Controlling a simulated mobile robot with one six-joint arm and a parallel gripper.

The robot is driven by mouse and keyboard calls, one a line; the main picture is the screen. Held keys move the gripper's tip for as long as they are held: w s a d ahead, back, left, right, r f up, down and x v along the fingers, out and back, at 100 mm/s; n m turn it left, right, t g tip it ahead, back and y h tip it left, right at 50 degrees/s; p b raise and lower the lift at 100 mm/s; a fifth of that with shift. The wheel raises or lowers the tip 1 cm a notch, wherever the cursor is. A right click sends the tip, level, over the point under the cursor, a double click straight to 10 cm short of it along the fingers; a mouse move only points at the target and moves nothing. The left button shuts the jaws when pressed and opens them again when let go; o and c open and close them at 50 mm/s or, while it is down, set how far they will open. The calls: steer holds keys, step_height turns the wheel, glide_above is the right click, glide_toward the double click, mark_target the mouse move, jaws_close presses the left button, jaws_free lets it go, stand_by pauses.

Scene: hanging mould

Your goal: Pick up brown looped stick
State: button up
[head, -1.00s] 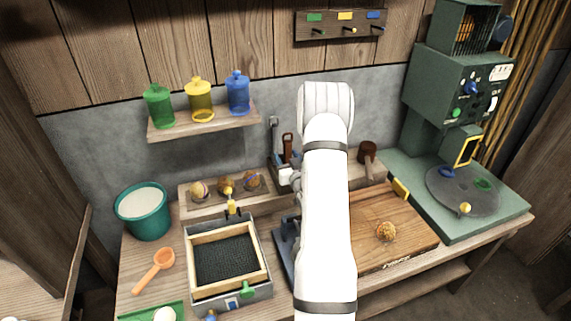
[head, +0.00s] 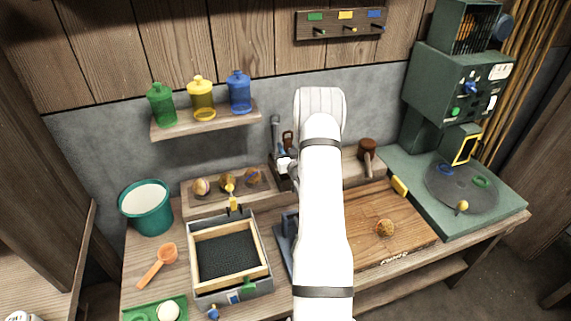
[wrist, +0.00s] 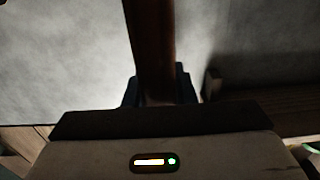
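The brown looped stick (head: 288,138) stands upright at the back of the bench, by the wall, with its loop at the top. Its lower part is hidden behind my gripper. In the wrist view the brown stick (wrist: 152,45) runs down between the two dark fingers of my gripper (wrist: 157,90). The fingers are on either side of it, and the frames do not show clearly whether they press on it. In the head view my gripper (head: 285,165) is at the stick's lower part, partly hidden by my white arm.
A grey-handled tool (head: 275,130) stands just left of the stick. A brown mallet (head: 367,155) is to the right. A wooden board (head: 400,215) with a round ball lies in front, and a framed tray (head: 230,290) is at front left. The wall is close behind.

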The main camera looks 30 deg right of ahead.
steer(key=c, duration=0.4)
steer(key=shift+r, duration=0.15)
